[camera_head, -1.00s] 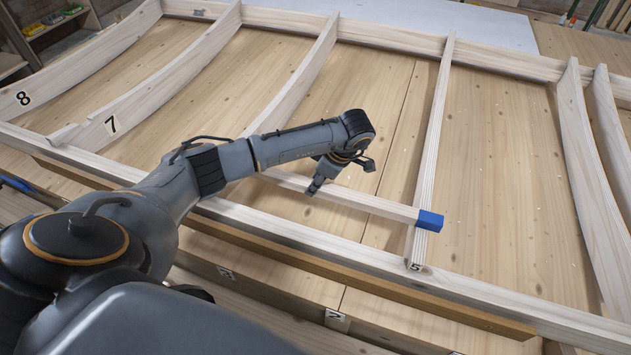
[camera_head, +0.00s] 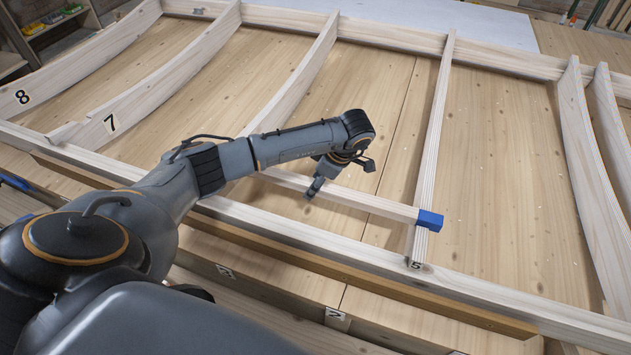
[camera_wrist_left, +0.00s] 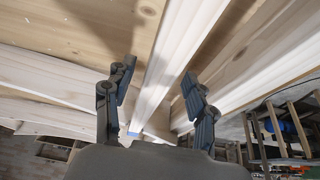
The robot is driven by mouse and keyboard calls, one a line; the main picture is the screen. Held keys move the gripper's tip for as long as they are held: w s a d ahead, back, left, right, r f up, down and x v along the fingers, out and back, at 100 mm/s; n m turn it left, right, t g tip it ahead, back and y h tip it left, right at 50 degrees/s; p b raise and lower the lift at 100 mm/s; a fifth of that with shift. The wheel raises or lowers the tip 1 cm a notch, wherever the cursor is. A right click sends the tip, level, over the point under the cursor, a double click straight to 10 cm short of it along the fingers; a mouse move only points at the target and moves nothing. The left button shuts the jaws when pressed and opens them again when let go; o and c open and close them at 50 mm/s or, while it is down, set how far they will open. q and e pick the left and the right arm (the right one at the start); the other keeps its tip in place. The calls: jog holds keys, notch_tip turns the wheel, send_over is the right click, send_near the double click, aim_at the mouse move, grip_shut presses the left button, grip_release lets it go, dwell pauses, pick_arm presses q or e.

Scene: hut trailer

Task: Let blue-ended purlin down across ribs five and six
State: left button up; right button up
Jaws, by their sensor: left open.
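The purlin (camera_head: 365,201) is a pale wooden bar with a blue end (camera_head: 430,220). In the head view the blue end lies over rib five (camera_head: 432,150), the rib marked 5, and the bar runs left behind my arm. Rib six (camera_head: 297,84) is partly covered by my arm, so the purlin's far end and its contact there are hidden. My left gripper (camera_head: 313,189) is at the purlin's middle, open. In the left wrist view its spread fingers (camera_wrist_left: 160,68) stand either side of the purlin (camera_wrist_left: 178,58), with gaps visible. My right gripper is out of view.
Rib seven (camera_head: 160,95) and rib eight (camera_head: 85,55) stand to the left, and more ribs (camera_head: 590,150) to the right. A long front rail (camera_head: 290,242) and a back rail (camera_head: 390,42) close the frame.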

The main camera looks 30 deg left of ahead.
pick_arm(q)
jog(key=v, duration=1.2)
jog(key=shift+s+f, duration=0.1)
